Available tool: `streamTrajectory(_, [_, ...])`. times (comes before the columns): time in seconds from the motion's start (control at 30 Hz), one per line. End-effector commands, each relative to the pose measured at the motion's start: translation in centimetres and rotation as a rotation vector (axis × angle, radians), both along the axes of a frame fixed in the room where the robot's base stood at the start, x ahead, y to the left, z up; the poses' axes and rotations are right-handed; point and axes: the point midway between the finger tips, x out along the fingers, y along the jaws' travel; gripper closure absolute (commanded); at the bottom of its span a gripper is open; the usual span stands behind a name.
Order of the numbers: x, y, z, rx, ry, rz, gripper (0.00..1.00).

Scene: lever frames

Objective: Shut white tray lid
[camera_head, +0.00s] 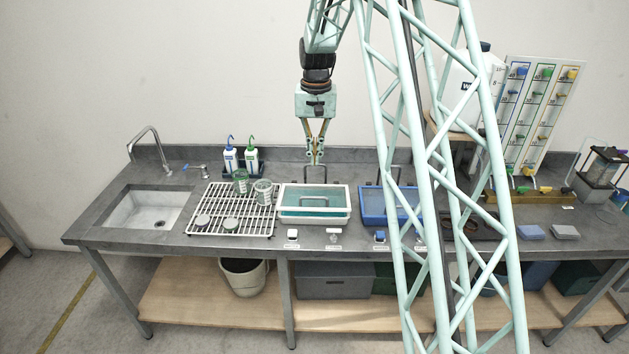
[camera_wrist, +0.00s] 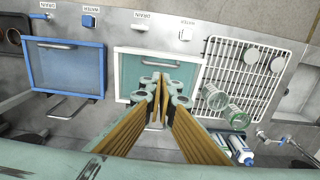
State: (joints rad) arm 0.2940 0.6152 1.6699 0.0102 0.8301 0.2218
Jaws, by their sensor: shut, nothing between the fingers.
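The white tray (camera_head: 314,221) sits on the grey bench in the middle of the head view. Its white-framed lid (camera_head: 348,197) with a teal panel and a bar handle lies over it, roughly flat. I cannot tell whether the lid is fully down. The lid's white frame (camera_wrist: 203,72) and teal panel also show in the wrist view, partly hidden by my fingers. My gripper (camera_head: 315,161) is shut and empty, pointing down above the tray's back edge. In the wrist view its fingertips (camera_wrist: 157,88) overlap the lid's back part.
A blue tray (camera_head: 372,220) stands to the right, partly behind my lattice structure. A wire rack (camera_head: 215,222) with glass beakers is on the left, beside the sink (camera_head: 150,210). Wash bottles (camera_head: 240,158) stand at the back. Small labelled knobs line the bench front.

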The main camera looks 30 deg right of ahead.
Motion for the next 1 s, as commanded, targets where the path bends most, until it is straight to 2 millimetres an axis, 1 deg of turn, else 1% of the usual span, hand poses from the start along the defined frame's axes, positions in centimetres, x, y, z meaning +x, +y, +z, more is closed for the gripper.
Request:
streamTrajectory(0.17, [0.0, 0.0, -0.7, 0.001, 0.002, 0.0, 1.0])
streamTrajectory(0.37, [0.0, 0.0, -2.4, 0.001, 0.003, 0.0, 1.0])
streamTrajectory(1.0, [0.2, 0.0, -10.3, 0.001, 0.003, 0.0, 1.0])
